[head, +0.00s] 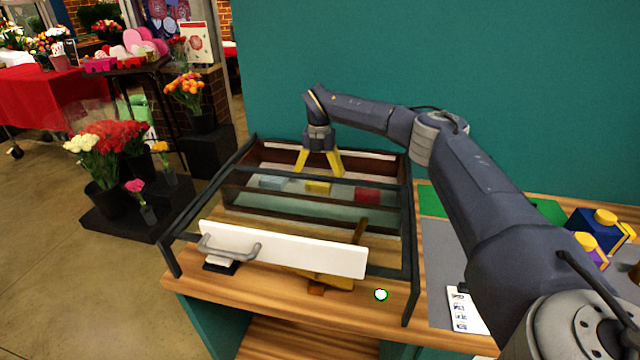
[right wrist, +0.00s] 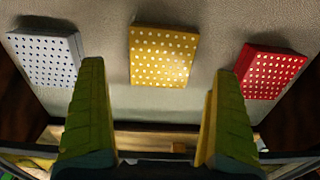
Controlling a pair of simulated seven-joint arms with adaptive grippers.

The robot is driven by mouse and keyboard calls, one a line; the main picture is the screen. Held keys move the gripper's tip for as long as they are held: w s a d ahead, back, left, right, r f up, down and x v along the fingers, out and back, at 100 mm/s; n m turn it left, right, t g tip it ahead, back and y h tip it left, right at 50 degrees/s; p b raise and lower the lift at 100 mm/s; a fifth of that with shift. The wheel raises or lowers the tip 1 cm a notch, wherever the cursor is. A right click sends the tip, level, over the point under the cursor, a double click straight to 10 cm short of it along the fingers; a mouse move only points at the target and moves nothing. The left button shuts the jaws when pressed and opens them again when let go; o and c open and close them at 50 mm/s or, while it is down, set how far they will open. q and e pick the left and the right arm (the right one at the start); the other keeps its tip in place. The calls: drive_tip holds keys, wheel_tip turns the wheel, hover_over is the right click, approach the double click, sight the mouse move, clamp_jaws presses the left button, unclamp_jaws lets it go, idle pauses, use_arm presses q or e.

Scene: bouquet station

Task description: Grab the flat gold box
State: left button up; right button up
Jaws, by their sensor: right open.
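The flat gold box (head: 318,187) with white dots lies inside the open-topped, dark-framed case, between a pale blue box (head: 272,182) and a red box (head: 367,195). In the right wrist view the gold box (right wrist: 163,56) lies on a grey surface, centred between and beyond my finger tips. My right gripper (head: 319,168) points down over the back part of the case, open and empty, its yellow fingers apart. It also shows in the right wrist view (right wrist: 158,72), with no finger seen touching a box. My left gripper is not in view.
The dark case frame (head: 186,215) surrounds the boxes. A white panel (head: 290,250) with a grey handle (head: 230,248) stands at its front. A round white-green item (head: 381,294) is on the wooden counter.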

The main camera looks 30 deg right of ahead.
wheel_tip(320, 180, down, 4)
drive_tip(key=shift+f, duration=0.1)
drive_tip(key=c, duration=1.3)
drive_tip(key=shift+c, duration=0.5)
